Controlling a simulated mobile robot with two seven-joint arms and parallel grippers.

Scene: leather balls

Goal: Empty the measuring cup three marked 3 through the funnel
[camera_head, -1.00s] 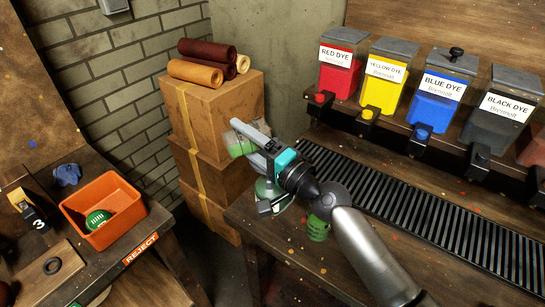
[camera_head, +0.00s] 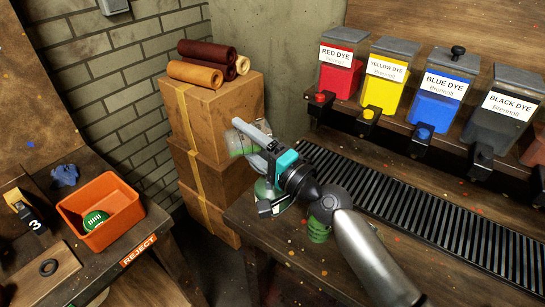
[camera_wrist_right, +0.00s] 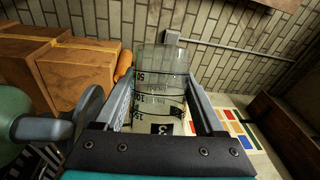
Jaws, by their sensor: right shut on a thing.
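My right gripper (camera_head: 256,150) is shut on a clear measuring cup (camera_head: 239,142) and holds it above the left end of the bench. The right wrist view shows the cup (camera_wrist_right: 160,90) between the fingers (camera_wrist_right: 160,112), with black scale marks and a label 3. The cup looks greenish in the head view; how much it holds I cannot tell. A green-tinted glass vessel (camera_head: 264,189) stands below the gripper, partly hidden by my arm. In the right wrist view, a round green thing (camera_wrist_right: 12,115) is at the left edge. I cannot identify a funnel for certain. My left gripper is out of view.
Dye boxes in red (camera_head: 340,72), yellow (camera_head: 385,92), blue (camera_head: 434,108) and black (camera_head: 490,130) line the back, behind a slotted grate (camera_head: 420,200). Stacked cartons (camera_head: 205,120) stand close behind the cup. An orange crate (camera_head: 125,228) is on the left bench. A green ribbed object (camera_head: 318,231) lies near my arm.

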